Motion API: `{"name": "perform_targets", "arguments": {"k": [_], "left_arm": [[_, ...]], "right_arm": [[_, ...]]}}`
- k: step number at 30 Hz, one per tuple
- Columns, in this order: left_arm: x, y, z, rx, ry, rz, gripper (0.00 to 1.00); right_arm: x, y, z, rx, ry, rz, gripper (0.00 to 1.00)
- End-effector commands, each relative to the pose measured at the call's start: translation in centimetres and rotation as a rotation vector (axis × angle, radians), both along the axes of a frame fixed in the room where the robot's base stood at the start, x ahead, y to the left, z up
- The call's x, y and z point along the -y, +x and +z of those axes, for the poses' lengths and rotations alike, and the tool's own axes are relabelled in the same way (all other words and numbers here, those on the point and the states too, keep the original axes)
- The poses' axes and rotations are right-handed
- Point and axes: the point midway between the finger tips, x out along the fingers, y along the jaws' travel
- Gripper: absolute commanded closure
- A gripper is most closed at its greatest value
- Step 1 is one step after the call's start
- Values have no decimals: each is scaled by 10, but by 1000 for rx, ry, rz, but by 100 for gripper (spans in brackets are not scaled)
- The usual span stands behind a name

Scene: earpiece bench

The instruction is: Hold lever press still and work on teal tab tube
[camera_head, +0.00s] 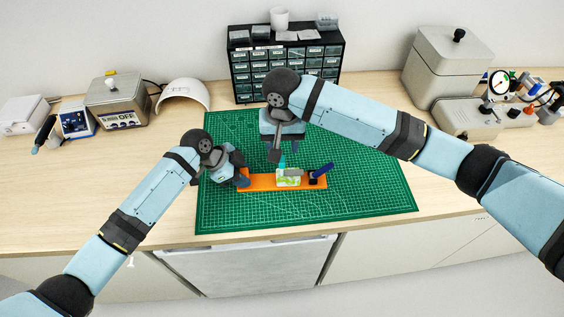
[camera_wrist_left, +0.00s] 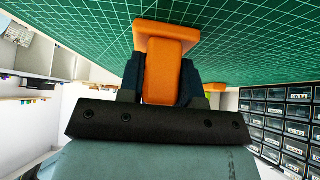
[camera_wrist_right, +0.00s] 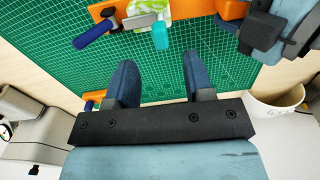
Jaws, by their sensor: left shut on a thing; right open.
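The lever press has an orange base (camera_head: 255,184) lying on the green mat, with a dark blue lever handle (camera_head: 322,170) slanting up at its right end. A white-and-green piece (camera_head: 288,181) sits mid-base; the teal tab (camera_head: 282,165) shows beside it, and in the right wrist view (camera_wrist_right: 160,36). The tube itself is hard to make out. My left gripper (camera_head: 241,179) is shut on the press's left end; the left wrist view shows an orange block (camera_wrist_left: 163,75) between its fingers. My right gripper (camera_wrist_right: 160,62) is open and empty, above the mat behind the press.
The green cutting mat (camera_head: 360,194) has free room right of the press. A black drawer cabinet (camera_head: 285,70) stands behind. Boxed devices (camera_head: 118,103) are at left, a grey lidded box (camera_head: 447,68) at right. A small orange piece (camera_wrist_right: 93,97) shows in the right wrist view.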

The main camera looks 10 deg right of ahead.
Motion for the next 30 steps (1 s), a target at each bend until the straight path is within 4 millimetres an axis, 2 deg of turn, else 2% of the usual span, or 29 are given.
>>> {"name": "perform_targets", "arguments": {"k": [1,3,7,12,18,19,22,23,30], "left_arm": [[-2,-3,-7,-8,9,0,100],[-2,-3,-7,-8,9,0,100],[-2,-2,-7,-8,9,0,100],[-2,-2,-7,-8,9,0,100],[-2,-2,-6,-8,9,0,100],[-2,-2,-6,-8,9,0,66],[-2,-2,-6,-7,7,0,43],[-2,-2,-5,-7,6,0,39],[-2,-1,-3,-4,4,1,39]], "right_arm": [[-1,0,11,2,2,1,52],[0,0,22,2,1,1,52],[0,-1,38,1,0,0,52],[0,-1,46,1,0,-1,52],[0,-1,47,1,0,-1,52],[0,-1,47,1,0,0,52],[0,-1,47,1,0,0,52],[0,-1,46,1,0,0,52],[0,-1,47,1,0,0,52]]}}
